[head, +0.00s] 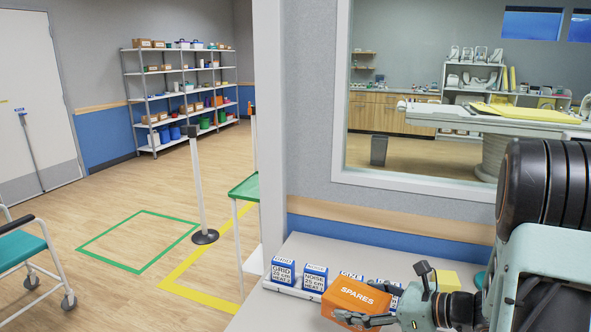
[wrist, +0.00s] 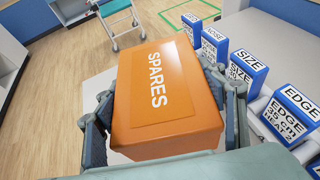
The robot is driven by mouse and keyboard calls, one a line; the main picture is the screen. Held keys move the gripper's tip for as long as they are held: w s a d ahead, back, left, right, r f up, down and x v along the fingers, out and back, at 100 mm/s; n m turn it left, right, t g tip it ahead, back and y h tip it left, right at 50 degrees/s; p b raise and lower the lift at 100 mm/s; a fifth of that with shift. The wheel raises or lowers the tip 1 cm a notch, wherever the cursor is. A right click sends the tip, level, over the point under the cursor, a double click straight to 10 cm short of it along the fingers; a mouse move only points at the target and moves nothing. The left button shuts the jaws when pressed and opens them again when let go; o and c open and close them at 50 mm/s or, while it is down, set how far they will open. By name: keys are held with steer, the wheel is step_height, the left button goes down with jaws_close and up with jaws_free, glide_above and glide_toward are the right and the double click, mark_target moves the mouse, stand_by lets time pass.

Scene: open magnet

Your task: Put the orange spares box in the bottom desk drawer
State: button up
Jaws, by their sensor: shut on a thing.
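The orange box marked SPARES (head: 356,300) is between the fingers of my gripper (head: 388,305) in the head view, above or at the desk top at the lower right. In the wrist view the orange box (wrist: 165,95) fills the middle, with a finger of my gripper (wrist: 165,125) against each side. My gripper is shut on it. Whether the box's underside touches the desk is hidden. The bottom desk drawer cannot be made out in either view.
Several blue and white labelled boxes (head: 283,271) stand in a row on the desk (head: 262,312), close beside the orange box. A green-topped stand (head: 245,187) is left of the desk. A teal chair (head: 22,248) is at the far left.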

mark_target(357, 296)
steer(key=shift+r+p, duration=4.8)
steer(key=shift+p, duration=2.45)
steer(key=shift+f, duration=0.15)
